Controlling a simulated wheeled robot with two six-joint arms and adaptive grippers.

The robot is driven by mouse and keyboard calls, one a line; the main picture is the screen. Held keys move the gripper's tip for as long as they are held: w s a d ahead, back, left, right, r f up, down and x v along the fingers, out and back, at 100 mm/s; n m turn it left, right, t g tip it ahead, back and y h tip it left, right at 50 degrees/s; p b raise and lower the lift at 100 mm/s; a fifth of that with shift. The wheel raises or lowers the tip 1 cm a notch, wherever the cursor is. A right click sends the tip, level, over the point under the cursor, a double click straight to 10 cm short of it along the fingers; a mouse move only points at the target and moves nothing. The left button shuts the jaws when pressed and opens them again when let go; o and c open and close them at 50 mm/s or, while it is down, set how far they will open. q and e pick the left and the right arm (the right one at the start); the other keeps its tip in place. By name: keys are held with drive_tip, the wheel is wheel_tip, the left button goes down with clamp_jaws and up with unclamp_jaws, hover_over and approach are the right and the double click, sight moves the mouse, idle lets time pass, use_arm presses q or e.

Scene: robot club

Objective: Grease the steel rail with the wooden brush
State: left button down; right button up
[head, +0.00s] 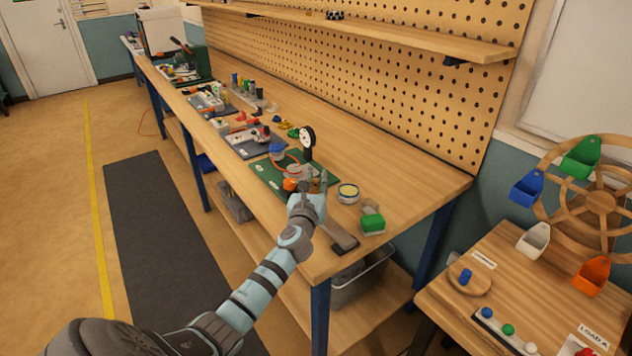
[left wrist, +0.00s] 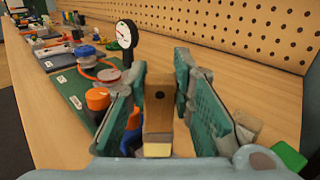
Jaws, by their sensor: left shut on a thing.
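The wooden brush (left wrist: 158,112) is a light brown block with a dark hole and a pale yellow end. My left gripper (left wrist: 160,105) is shut on it, with the teal pads on either side. In the head view my left gripper (head: 312,186) is over the front of the bench, and it largely hides the brush there. A dark grey bar (head: 343,240), which looks like the steel rail, lies by the bench's front edge, right of my left wrist. A round tin (head: 348,192) with a yellow band stands right of the gripper. My right gripper is not in view.
A green mat (head: 262,172) with a dial gauge (head: 307,142) and an orange-capped jar (left wrist: 97,99) lies left of the gripper. A green-topped block (head: 372,221) stands to the right. Bare wood is free behind, towards the pegboard (head: 400,75).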

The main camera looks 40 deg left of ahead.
use_arm(q)
drive_tip(key=shift+f, duration=0.25)
drive_tip(key=shift+s+d+p, duration=0.5)
drive_tip(key=shift+d, duration=1.25)
drive_tip(key=shift+s+d+p, duration=0.55)
drive_tip(key=shift+d, duration=1.2)
drive_tip(key=shift+s+d+p, duration=0.5)
drive_tip(key=shift+d, duration=1.25)
drive_tip(key=shift+s+d, duration=0.65)
drive_tip(key=shift+d, duration=1.3)
drive_tip(key=shift+w+a+p, duration=0.2)
drive_tip(key=shift+w+a, duration=0.2)
drive_tip(key=shift+a, duration=0.85)
drive_tip(key=shift+w+a+p, duration=0.15)
drive_tip(key=shift+w+a, duration=0.25)
drive_tip(key=shift+a, duration=0.9)
drive_tip(key=shift+w+a+p, duration=0.2)
drive_tip(key=shift+w+a, duration=0.2)
drive_tip(key=shift+a, duration=0.85)
drive_tip(key=shift+w+a+b, duration=0.2)
drive_tip(key=shift+w+a, duration=0.15)
drive_tip(key=shift+a, duration=0.8)
drive_tip(key=shift+w+a+b, duration=0.25)
drive_tip(key=shift+w+a, duration=0.05)
drive_tip(key=shift+a, duration=0.85)
drive_tip(key=shift+w+a+b, duration=0.2)
drive_tip(key=shift+w+a, duration=0.15)
drive_tip(key=shift+a, duration=0.8)
wheel_tip(320, 180, up, 6)
drive_tip(key=p, duration=0.6)
